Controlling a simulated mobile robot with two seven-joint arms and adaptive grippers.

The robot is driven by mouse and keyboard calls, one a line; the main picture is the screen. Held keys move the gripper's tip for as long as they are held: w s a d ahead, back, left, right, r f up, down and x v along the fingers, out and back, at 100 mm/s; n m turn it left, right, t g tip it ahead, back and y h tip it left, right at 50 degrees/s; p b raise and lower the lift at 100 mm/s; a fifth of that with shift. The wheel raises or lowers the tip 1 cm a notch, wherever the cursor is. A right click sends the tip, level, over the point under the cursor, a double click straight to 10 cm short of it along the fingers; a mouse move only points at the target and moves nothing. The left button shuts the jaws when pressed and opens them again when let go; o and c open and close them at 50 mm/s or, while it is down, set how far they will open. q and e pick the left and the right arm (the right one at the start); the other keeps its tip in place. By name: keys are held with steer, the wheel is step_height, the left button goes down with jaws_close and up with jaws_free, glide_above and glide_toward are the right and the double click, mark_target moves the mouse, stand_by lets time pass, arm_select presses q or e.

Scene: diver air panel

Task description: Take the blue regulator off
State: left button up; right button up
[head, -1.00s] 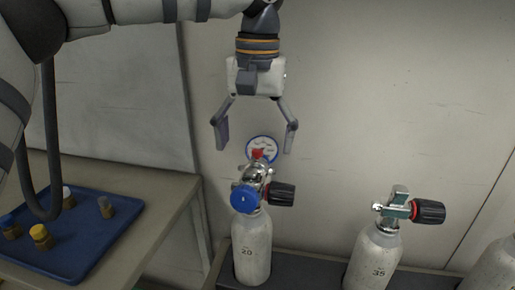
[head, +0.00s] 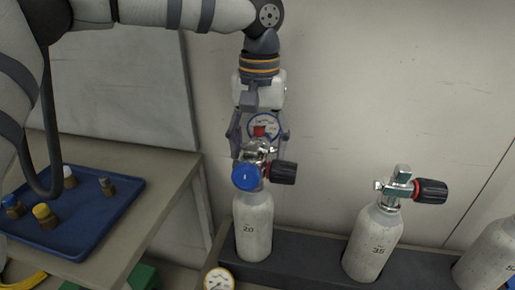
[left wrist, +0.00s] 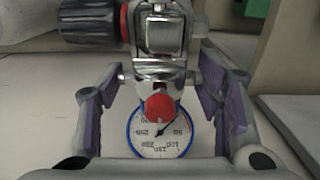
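The blue regulator (head: 246,177) sits on the valve of the grey cylinder marked 20 (head: 254,228), with its blue cap facing me. Its chrome body, a red knob and a blue-rimmed gauge (left wrist: 160,130) show in the left wrist view. A black handwheel (head: 283,173) sticks out to the right. My left gripper (head: 260,143) points down from above with its fingers open, one on each side of the regulator's upper part. In the left wrist view, the left finger stands apart from the gauge; contact on the right is unclear. My right gripper is not in view.
A blue tray (head: 100,222) with several small capped fittings lies on the table at left. A second cylinder marked 35 (head: 372,243) stands in the dark rack to the right, with another at the edge. A yellow-rimmed gauge (head: 219,281) shows at the bottom.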

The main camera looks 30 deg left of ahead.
mark_target(259, 128)
arm_select(q)
steer(key=c, duration=0.8)
steer(key=shift+r, duration=0.1)
steer(key=shift+r, duration=0.3)
step_height(259, 128, up, 6)
steer(key=shift+r, duration=0.2)
steer(key=s, duration=0.3)
steer(key=s+d+p, duration=0.1)
steer(key=s, duration=0.2)
steer(key=s+d, duration=0.1)
steer(key=s, duration=0.2)
steer(key=shift+s+d+r, duration=0.15)
steer(key=shift+s+r, duration=0.05)
steer(key=shift+s, duration=0.1)
steer(key=s, duration=0.2)
steer(key=s+d, duration=0.1)
steer(key=s, duration=0.2)
steer(key=s+d, duration=0.1)
steer(key=s, duration=0.2)
steer(key=shift+f, duration=0.3)
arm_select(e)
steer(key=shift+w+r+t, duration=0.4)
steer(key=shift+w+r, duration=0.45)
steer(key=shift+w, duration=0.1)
arm_select(q)
steer(key=shift+w, duration=0.1)
